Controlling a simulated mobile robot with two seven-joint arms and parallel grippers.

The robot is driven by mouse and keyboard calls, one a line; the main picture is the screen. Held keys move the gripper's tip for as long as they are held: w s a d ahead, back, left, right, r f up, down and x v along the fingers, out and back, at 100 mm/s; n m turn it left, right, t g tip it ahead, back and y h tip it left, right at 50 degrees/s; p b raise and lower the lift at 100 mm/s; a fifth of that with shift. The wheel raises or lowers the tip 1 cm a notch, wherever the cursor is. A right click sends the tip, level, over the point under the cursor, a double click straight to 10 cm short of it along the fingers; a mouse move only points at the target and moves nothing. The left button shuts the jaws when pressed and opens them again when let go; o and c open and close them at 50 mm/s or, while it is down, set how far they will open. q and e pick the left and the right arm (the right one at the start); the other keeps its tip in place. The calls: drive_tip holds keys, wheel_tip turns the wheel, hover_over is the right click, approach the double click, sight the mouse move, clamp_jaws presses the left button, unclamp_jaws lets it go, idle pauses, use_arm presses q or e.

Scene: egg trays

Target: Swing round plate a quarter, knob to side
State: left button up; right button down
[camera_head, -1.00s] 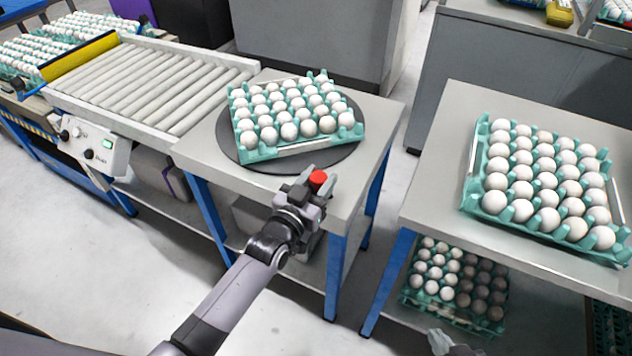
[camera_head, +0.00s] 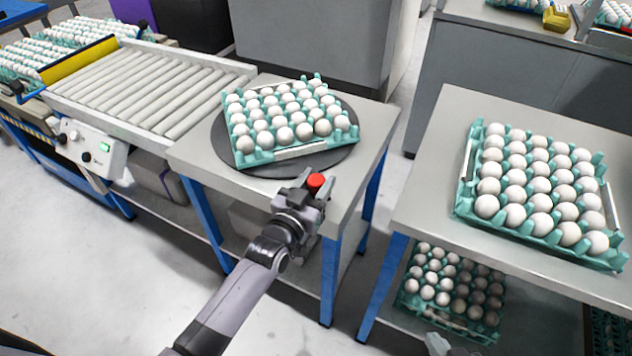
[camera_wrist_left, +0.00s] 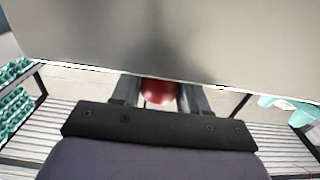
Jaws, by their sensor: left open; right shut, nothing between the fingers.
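The round plate (camera_head: 346,158) is a dark disc on the grey table, with a teal tray (camera_head: 300,150) of white eggs on it. A red knob (camera_head: 315,181) shows at the table's front edge; its link to the plate is hidden. My left gripper (camera_head: 318,184) is open, with its fingers on either side of the knob. In the left wrist view the red knob (camera_wrist_left: 159,92) sits between the two fingers, below the table edge; contact cannot be told. Only a small tip of my right gripper (camera_head: 437,343) shows at the bottom of the head view, shut and empty.
A roller conveyor (camera_head: 150,90) adjoins the table on the left. A second table (camera_head: 440,190) on the right bears another full egg tray (camera_head: 460,205), with more eggs on its lower shelf. A gap of floor lies between the tables.

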use_arm(q)
drive_tip(key=shift+o, duration=1.1)
drive_tip(key=shift+p+v, duration=0.45)
drive_tip(key=shift+v, duration=3.15)
